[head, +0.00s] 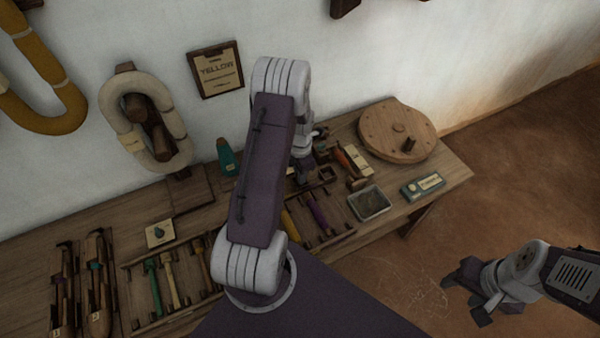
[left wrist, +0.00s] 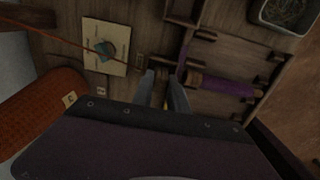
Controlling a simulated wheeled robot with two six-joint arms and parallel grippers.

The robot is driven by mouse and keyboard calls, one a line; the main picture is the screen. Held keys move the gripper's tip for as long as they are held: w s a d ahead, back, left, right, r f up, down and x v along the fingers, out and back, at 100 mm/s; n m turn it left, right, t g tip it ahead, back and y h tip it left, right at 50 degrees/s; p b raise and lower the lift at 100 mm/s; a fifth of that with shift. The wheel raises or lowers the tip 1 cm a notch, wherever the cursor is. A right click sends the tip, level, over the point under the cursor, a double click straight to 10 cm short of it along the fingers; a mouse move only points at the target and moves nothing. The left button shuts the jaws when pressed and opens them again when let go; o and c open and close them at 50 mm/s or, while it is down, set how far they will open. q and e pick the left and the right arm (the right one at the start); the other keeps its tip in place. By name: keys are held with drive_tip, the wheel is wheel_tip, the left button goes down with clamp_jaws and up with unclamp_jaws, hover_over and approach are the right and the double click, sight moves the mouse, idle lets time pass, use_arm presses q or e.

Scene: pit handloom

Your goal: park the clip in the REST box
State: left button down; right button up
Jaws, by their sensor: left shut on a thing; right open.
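My left gripper (left wrist: 165,88) points down over the bench and is shut on a small brownish thing (left wrist: 160,92), seen only in part between the fingers; I take it for the clip, but its shape is not clear. In the head view my left gripper (head: 303,172) is low over the bench, mostly behind my own arm. A small open wooden box (head: 327,174) lies just right of it; an open wooden box also shows at the top of the left wrist view (left wrist: 184,10). I cannot read REST on it. My right gripper (head: 482,295) is open and empty, off the bench.
A purple bobbin (head: 318,213) lies in a rack near the gripper. A grey tray (head: 369,203), a label block (head: 423,186) and a round wooden disc (head: 397,131) are to the right. A pale card with a teal piece (left wrist: 105,47) and an orange object (left wrist: 40,108) are close by.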

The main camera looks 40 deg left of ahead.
idle(0.3)
use_arm(q)
drive_tip(key=c, duration=1.2)
unclamp_jaws()
drive_tip(key=shift+c, duration=0.2)
drive_tip(key=o, duration=0.3)
drive_tip(key=shift+o, duration=0.2)
wheel_tip(320, 180, up, 8)
drive_tip(key=p, duration=0.7)
drive_tip(key=shift+r, duration=0.15)
